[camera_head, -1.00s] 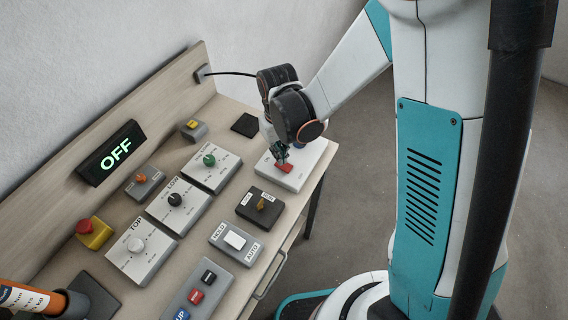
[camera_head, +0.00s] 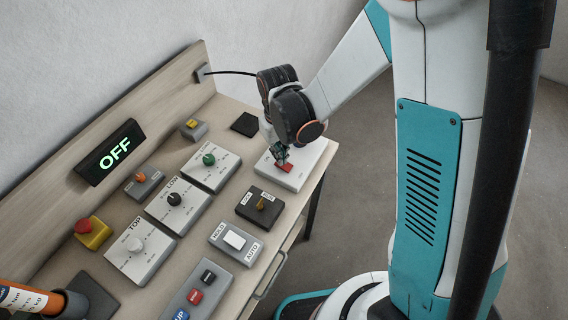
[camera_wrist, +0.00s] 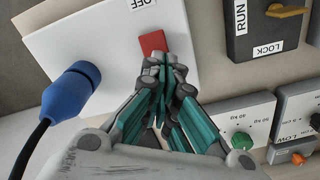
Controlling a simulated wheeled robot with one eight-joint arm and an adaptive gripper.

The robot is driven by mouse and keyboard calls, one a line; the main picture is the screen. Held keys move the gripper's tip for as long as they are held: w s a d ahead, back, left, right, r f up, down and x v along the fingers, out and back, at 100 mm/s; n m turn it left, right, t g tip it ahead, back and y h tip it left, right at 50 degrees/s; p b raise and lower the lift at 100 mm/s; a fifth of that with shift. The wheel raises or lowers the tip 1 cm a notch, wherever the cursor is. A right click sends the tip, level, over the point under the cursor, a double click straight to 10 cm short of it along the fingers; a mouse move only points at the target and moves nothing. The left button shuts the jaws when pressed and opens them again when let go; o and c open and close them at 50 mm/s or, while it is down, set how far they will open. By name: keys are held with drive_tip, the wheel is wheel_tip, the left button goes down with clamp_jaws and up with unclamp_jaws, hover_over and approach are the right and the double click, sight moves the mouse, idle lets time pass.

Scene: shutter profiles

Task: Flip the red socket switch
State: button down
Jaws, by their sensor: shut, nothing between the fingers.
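The red socket switch (camera_head: 284,168) sits on a white socket box (camera_head: 297,178) at the table's far right corner. In the wrist view the red switch (camera_wrist: 152,42) lies just beyond my fingertips, near an "OFF" label. My gripper (camera_head: 281,158) is shut and empty, with its tips right at the switch. In the wrist view my gripper (camera_wrist: 163,60) overlaps the switch's lower edge; I cannot tell whether it touches. A blue plug (camera_wrist: 72,92) with a black cable sits in the same box.
A black RUN/LOCK box (camera_head: 259,205) and a box with a green knob (camera_head: 210,162) stand close by. A display (camera_head: 111,152) reads OFF. Other control boxes fill the table's near part. A black pad (camera_head: 246,124) lies behind.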

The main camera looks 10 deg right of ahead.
drive_tip(key=shift+f+b, duration=0.7)
drive_tip(key=shift+f, duration=0.15)
idle(0.3)
drive_tip(key=shift+r, duration=0.15)
drive_tip(key=shift+r+p, duration=2.2)
drive_tip(key=shift+r, duration=1.2)
drive_tip(key=shift+r, duration=0.1)
wheel_tip(320, 180, up, 6)
drive_tip(key=w+d+t, duration=0.2)
drive_tip(key=s+d+r+m+t+b, duration=0.4)
drive_tip(key=s+d, duration=0.8)
drive_tip(key=s, duration=0.3)
drive_tip(key=shift+d+r+t+b, duration=0.15)
drive_tip(key=shift+r+t+b, duration=0.45)
drive_tip(key=shift+r+b, duration=0.95)
drive_tip(key=shift+f, duration=0.35)
